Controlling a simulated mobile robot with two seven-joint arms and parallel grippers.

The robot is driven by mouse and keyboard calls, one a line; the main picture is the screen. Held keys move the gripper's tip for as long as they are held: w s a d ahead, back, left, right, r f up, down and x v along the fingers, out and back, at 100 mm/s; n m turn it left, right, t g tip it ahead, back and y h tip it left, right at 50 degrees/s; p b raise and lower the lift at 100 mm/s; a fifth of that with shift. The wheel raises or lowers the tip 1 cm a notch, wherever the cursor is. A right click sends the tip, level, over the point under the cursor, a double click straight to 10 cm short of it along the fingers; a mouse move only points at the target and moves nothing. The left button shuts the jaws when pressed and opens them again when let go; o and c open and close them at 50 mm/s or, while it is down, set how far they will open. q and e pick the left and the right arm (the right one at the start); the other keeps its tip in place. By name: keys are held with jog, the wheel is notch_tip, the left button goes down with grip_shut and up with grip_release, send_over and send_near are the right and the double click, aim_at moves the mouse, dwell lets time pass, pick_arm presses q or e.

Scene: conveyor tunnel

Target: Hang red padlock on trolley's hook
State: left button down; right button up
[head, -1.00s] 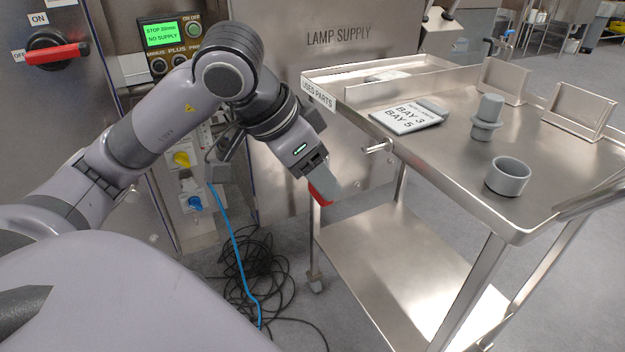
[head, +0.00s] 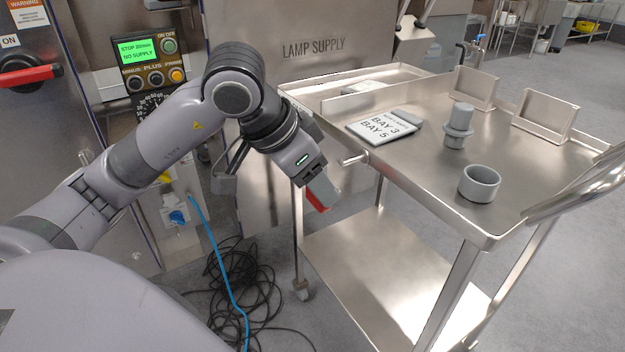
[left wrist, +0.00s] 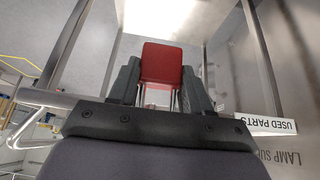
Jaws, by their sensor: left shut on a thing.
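The red padlock (head: 318,204) is held in my left gripper (head: 321,191), which is shut on it. In the left wrist view its red body (left wrist: 162,62) sits between the two fingers, with its thin shackle partly showing nearer the gripper. The steel trolley (head: 440,215) stands to the right of the gripper. Its hook (head: 353,159), a short peg, sticks out from the near left side of the top tray. The padlock is below and to the left of the hook, apart from it. My right gripper is not in view.
On the trolley top are a BAY 3 / BAY 5 sign (head: 384,127), a grey stepped part (head: 459,128), a grey cup (head: 479,184) and metal brackets. A blue cable (head: 220,262) and black cables lie on the floor left of the trolley. The lamp supply cabinet (head: 300,70) stands behind.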

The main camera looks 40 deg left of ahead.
aim_at(338, 158)
pick_arm(q)
jog(key=shift+w, duration=0.1)
jog(key=shift+w+d+p, duration=0.15)
jog(key=shift+w+d, duration=0.2)
jog(key=shift+w, duration=0.45)
jog(key=shift+w+d+p, duration=0.2)
jog(key=shift+w+d, duration=0.2)
jog(key=shift+w, duration=0.45)
jog(key=shift+w+d+p, duration=0.15)
jog(key=shift+w+d, duration=0.2)
jog(key=shift+w, duration=0.45)
jog(key=shift+f+b, duration=0.8)
jog(key=shift+c, duration=2.1)
grip_release()
